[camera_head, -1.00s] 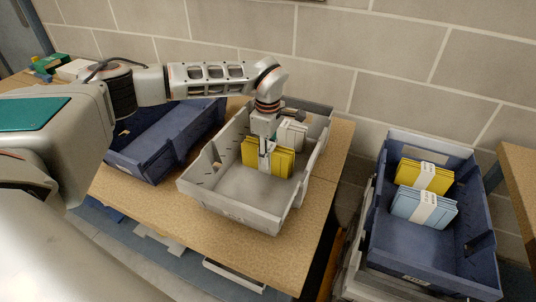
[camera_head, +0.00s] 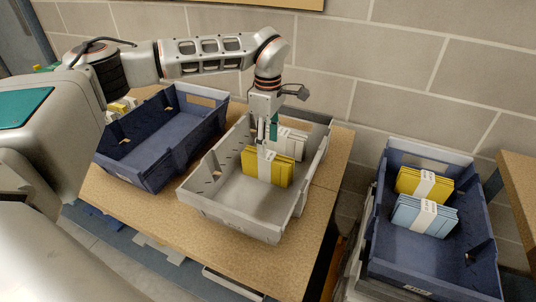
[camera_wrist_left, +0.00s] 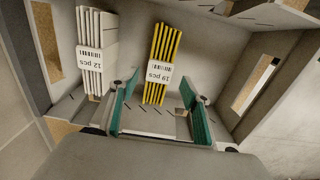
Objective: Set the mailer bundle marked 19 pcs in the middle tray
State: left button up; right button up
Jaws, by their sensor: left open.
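The yellow mailer bundle (camera_head: 267,168) stands on edge in the grey tray (camera_head: 217,211), which sits between two blue trays. In the left wrist view the yellow bundle (camera_wrist_left: 161,50) has a white band reading 19 pcs. My left gripper (camera_head: 266,140) is just above the yellow bundle, pointing down. In the left wrist view its green-padded fingers (camera_wrist_left: 160,78) are apart with nothing held between them, and the bundle lies beyond their tips. My right gripper is not in view.
A white bundle (camera_head: 292,143), marked 12 pcs in the wrist view (camera_wrist_left: 95,50), stands behind the yellow one. A blue tray (camera_head: 150,172) is left. The right blue tray (camera_head: 405,262) holds another yellow bundle (camera_head: 424,185) and a light-blue bundle (camera_head: 424,215). A wall stands behind.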

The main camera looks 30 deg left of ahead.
pick_arm(q)
jog(key=shift+r, duration=1.65)
